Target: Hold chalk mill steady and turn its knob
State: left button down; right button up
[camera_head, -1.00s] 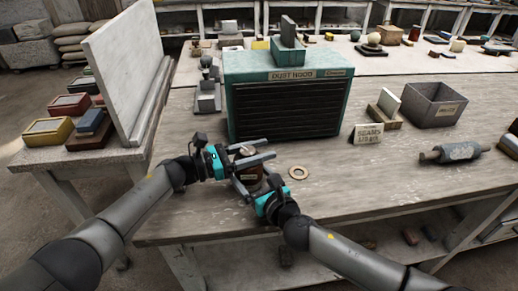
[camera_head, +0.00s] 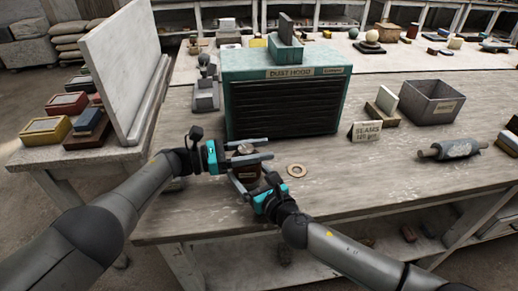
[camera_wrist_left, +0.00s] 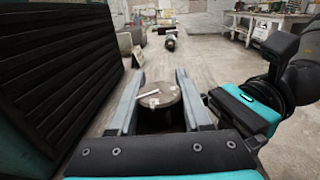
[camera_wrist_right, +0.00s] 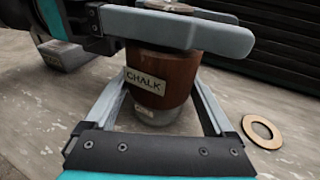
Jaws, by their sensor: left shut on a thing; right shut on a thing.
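The chalk mill (camera_head: 247,173) stands upright on the workbench in front of the dust hood, partly hidden by my grippers. In the right wrist view its brown body (camera_wrist_right: 158,70) bears a CHALK label and has a grey base. My right gripper (camera_wrist_right: 160,82) is shut on the body, one finger on each side. My left gripper (camera_head: 267,149) is above it, shut on the mill's top. The round grey top (camera_wrist_left: 160,97), with a pale bar on it, sits between the left fingers in the left wrist view. The knob's exact outline is hard to tell.
The teal dust hood (camera_head: 285,103) stands close behind the mill. A flat ring (camera_head: 296,170) lies just right of it. A small sign (camera_head: 366,132), a grey bin (camera_head: 432,102) and a roller (camera_head: 453,149) are farther right. A pale upright slab (camera_head: 122,75) stands at left.

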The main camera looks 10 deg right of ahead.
pick_arm(q)
jog(key=shift+f, duration=0.1)
jog(key=shift+c, duration=1.6)
grip_release()
jog(key=shift+a, duration=0.15)
jog(key=s+a, duration=0.1)
jog(key=a, duration=1)
jog(key=shift+a, duration=0.4)
